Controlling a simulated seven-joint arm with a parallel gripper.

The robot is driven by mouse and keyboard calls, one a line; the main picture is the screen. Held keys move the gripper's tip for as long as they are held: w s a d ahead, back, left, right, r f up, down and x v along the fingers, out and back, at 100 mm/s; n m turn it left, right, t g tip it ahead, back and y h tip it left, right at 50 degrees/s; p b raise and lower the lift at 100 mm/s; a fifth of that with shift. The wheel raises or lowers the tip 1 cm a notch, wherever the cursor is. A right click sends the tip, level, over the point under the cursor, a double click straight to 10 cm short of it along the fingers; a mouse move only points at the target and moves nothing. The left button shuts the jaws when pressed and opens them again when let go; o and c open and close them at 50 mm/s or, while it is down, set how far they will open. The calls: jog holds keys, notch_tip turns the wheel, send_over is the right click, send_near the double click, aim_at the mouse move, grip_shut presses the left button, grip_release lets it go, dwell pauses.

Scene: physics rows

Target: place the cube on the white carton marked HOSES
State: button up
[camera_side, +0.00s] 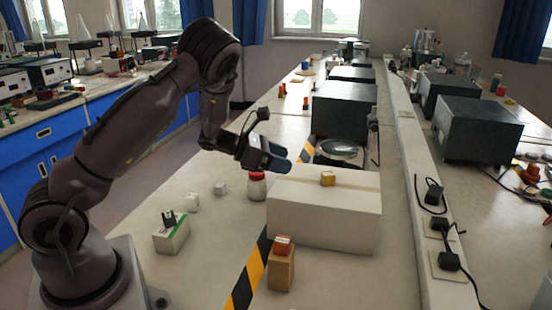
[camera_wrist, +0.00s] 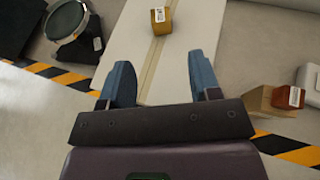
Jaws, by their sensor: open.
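A large white carton (camera_side: 325,220) stands right of centre in the side view, with a tan tape strip along its top. I can read no HOSES marking on it. A small yellow-brown cube (camera_side: 328,178) with a pale label rests on its top. In the wrist view the cube (camera_wrist: 161,21) sits on the carton top (camera_wrist: 133,45), beyond the fingertips. My gripper (camera_side: 282,160) is above the carton's back-left part, with its blue fingers apart. In the wrist view nothing is between the fingers (camera_wrist: 161,72). The gripper does not touch the cube.
An orange-red block (camera_side: 283,246) sits on a brown box (camera_side: 281,271) in front of the carton. A red-lidded jar (camera_side: 257,186) stands left of it. A small white-and-green box (camera_side: 171,237) carries a dark item. A round glass-topped device (camera_side: 339,151) is behind.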

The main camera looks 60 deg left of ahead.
notch_tip(320, 180, up, 13)
jog(key=s+d+n+y, duration=0.15)
jog(key=n+y, duration=0.65)
jog(key=n, duration=1.4)
jog(key=s+d+r+n+g+h, duration=0.1)
jog(key=s+d+n+g, duration=0.2)
jog(key=s+d+n, duration=0.4)
jog(key=s+d+r+n+g+h, duration=0.2)
jog(key=s+d+n+g, duration=0.2)
jog(key=s+d+n, duration=0.3)
jog(key=s+n, duration=0.4)
jog(key=s, duration=0.4)
jog(key=shift+d, duration=0.3)
